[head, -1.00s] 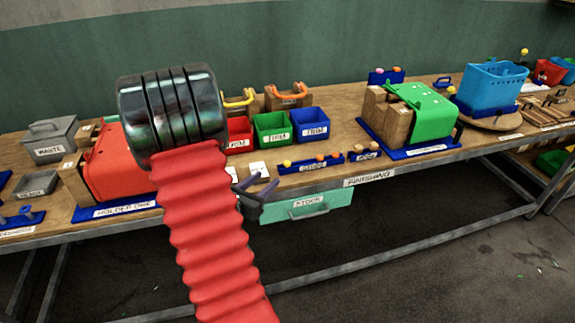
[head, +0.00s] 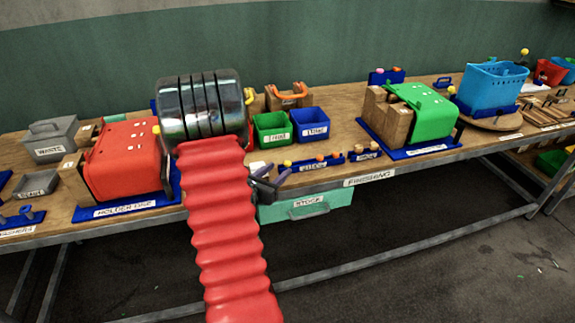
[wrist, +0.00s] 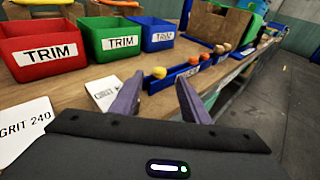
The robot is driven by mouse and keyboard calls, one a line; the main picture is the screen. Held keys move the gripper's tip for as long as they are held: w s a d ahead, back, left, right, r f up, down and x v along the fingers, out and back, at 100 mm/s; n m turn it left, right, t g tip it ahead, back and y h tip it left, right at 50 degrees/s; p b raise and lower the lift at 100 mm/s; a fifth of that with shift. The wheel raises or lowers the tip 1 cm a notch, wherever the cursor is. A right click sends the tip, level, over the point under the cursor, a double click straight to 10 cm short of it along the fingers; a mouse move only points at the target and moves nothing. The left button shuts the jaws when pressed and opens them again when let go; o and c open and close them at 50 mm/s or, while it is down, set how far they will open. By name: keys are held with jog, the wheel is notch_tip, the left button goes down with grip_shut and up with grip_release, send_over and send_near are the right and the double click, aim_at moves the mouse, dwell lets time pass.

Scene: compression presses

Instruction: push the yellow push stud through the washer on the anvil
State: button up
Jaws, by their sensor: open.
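A small blue rack (head: 307,164) at the bench's front edge bears yellow-orange round heads. The leftmost head (head: 287,163) looks yellow-orange and also shows in the wrist view (wrist: 159,72); I cannot tell for sure whether it is the yellow push stud. My gripper (head: 270,182) is open and empty near the front edge, left of this rack. In the wrist view its two purple fingers (wrist: 158,98) are spread apart, with the rack beyond them. The washer and the anvil cannot be made out in either view.
A red press (head: 123,160) labelled holder one stands left, a green press (head: 432,110) right. Green (head: 272,128) and blue (head: 310,124) bins stand behind the rack. A teal stock drawer (head: 305,205) hangs below the edge. White cards (wrist: 103,94) lie near my fingers.

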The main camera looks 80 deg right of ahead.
aim_at(285, 164)
jog(key=shift+x, duration=2.35)
jog(key=shift+c, duration=0.5)
grip_shut()
